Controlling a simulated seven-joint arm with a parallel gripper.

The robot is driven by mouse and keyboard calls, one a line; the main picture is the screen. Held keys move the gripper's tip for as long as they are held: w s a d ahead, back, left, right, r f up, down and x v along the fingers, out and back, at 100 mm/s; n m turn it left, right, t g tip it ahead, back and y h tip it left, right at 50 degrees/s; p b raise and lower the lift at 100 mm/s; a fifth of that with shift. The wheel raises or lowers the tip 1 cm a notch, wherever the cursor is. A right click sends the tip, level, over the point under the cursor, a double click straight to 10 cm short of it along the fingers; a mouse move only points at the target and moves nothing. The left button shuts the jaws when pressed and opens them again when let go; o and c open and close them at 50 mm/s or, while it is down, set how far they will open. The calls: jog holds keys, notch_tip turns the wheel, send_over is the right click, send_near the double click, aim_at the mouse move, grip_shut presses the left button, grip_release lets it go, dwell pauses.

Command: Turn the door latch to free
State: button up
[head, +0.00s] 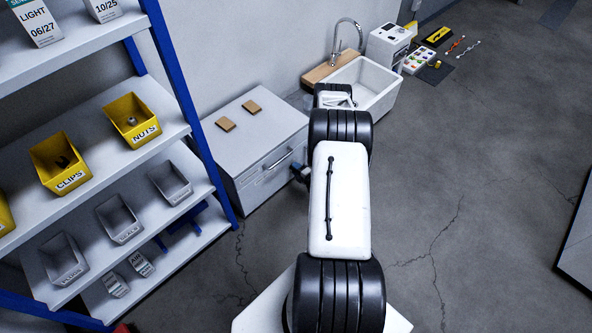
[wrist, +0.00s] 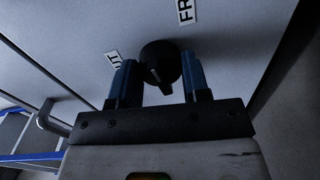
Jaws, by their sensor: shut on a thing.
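The door latch is a round black knob (wrist: 160,56) on the pale door (wrist: 70,35), seen in the wrist view. My gripper (wrist: 159,66) has its two blue fingers on either side of the knob and is shut on it. A narrow ridge on the knob points down and slightly right in that view. A label starting "FR" (wrist: 186,10) is above right of the knob, and one ending "UT" (wrist: 114,58) is to its left; both are partly cut off or covered. In the head view my gripper (head: 301,173) is at the cabinet front, and the knob is hidden.
The low grey cabinet (head: 243,115) has a bar handle (head: 279,160) on its front, left of my gripper. Two wooden blocks lie on top. A blue-framed shelf (head: 190,110) with bins stands left. A sink (head: 367,84) is behind my arm. Floor to the right is clear.

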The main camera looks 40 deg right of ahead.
jog(key=shift+m, duration=0.6)
jog(key=o, duration=0.9)
jog(key=shift+s, duration=0.2)
jog(key=shift+s+r, duration=0.2)
jog(key=shift+s, duration=3.5)
